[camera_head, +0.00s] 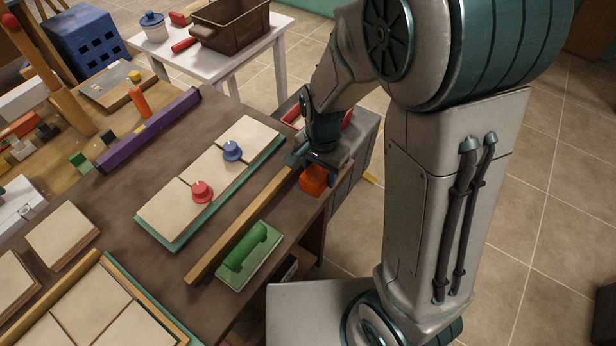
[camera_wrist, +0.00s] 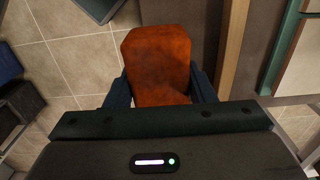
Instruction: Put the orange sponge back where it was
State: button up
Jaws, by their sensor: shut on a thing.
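The orange sponge (camera_head: 313,180) is at the right edge of the brown table, just beyond the end of the wooden strip. My gripper (camera_head: 317,166) comes down on it from above. In the wrist view the sponge (camera_wrist: 158,65) sits between the two dark fingers of my gripper (camera_wrist: 160,88), which are shut on it. Floor tiles show to the left of the sponge in that view and the table top to its right. Whether the sponge touches the table is hard to tell.
A wooden strip (camera_head: 240,226) runs along the table beside the sponge. A green-handled float (camera_head: 249,257) lies near the front edge. A tiled board with red (camera_head: 202,191) and blue (camera_head: 232,150) knobs lies left of the strip. A grey cabinet (camera_head: 358,140) stands beyond the table edge.

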aim_at(308, 170)
jog(key=w+a+f, duration=0.2)
jog(key=shift+a, duration=0.3)
jog(key=shift+f+p, duration=0.4)
jog(key=shift+f, duration=1.6)
jog(key=shift+f, duration=0.15)
jog(key=o, duration=0.9)
jog(key=shift+o, duration=0.2)
